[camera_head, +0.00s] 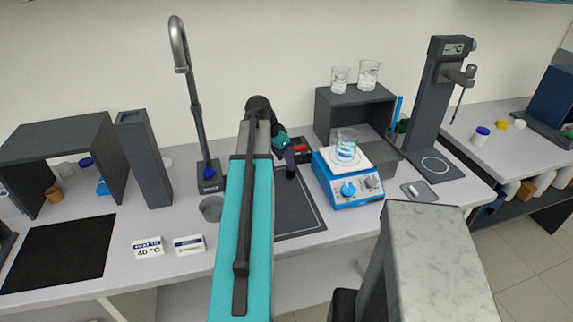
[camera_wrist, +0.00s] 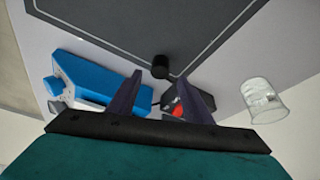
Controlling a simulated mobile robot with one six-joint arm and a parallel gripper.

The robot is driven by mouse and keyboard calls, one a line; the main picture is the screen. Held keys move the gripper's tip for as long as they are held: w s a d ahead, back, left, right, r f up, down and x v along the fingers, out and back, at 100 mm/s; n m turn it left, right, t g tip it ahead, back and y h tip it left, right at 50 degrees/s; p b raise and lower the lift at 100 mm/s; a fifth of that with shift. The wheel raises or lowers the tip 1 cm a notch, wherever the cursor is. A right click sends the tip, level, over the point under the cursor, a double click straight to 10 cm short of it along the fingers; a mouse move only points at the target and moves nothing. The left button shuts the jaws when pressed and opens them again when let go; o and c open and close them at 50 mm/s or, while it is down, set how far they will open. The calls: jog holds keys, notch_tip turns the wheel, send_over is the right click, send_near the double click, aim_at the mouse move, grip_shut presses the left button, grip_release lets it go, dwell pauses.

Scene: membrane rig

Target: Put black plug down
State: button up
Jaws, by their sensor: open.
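The black plug (camera_wrist: 160,67) is a short dark cylinder at the edge of the dark grey mat (camera_wrist: 150,30) in the wrist view. It also shows as a small dark piece (camera_head: 291,174) just below my gripper in the head view. My gripper (camera_wrist: 160,90) is open, with its two dark fingers apart. The plug shows just beyond the gap between the fingertips, and nothing is clamped. In the head view my gripper (camera_head: 289,158) points down over the mat's far part; the arm hides the mat's left side.
A blue hot plate (camera_head: 348,188) bearing a beaker (camera_head: 346,146) stands close to the right of the mat. A dark tray with a red piece (camera_head: 301,148) lies behind my gripper. A tap (camera_head: 196,110) rises to the left. The mat's front is clear.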

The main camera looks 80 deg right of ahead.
jog(key=b+v, duration=0.1)
jog(key=v, duration=0.6)
jog(key=shift+r+b, duration=0.3)
jog(key=shift+r, duration=0.05)
jog(key=shift+a, duration=0.1)
dwell(0.5)
